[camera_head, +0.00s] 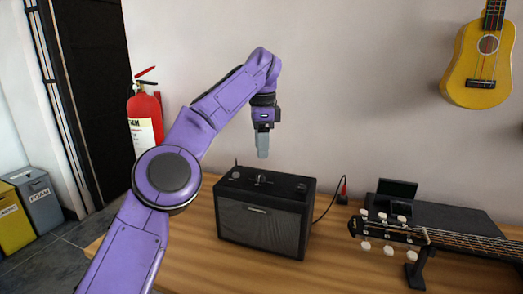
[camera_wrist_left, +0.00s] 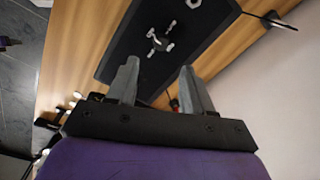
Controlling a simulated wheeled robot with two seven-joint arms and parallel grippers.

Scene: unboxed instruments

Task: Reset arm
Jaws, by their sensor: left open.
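My left gripper (camera_head: 263,146) hangs pointing down above the black amplifier (camera_head: 262,225), which stands on the wooden table. In the left wrist view my left gripper (camera_wrist_left: 158,90) has its two grey fingers apart, with nothing between them. The amplifier's dark top (camera_wrist_left: 125,50) lies beyond the fingertips there, with small light knobs or fittings on it. A gap shows between the gripper and the amplifier in the head view. My right gripper does not show in either view.
A guitar headstock (camera_head: 395,232) rests on a stand at the table's right. A dark box (camera_head: 450,217) lies behind it. A yellow ukulele (camera_head: 482,62) hangs on the wall. A red fire extinguisher (camera_head: 146,118) is at the left. Bare tabletop (camera_head: 335,262) lies between amplifier and guitar.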

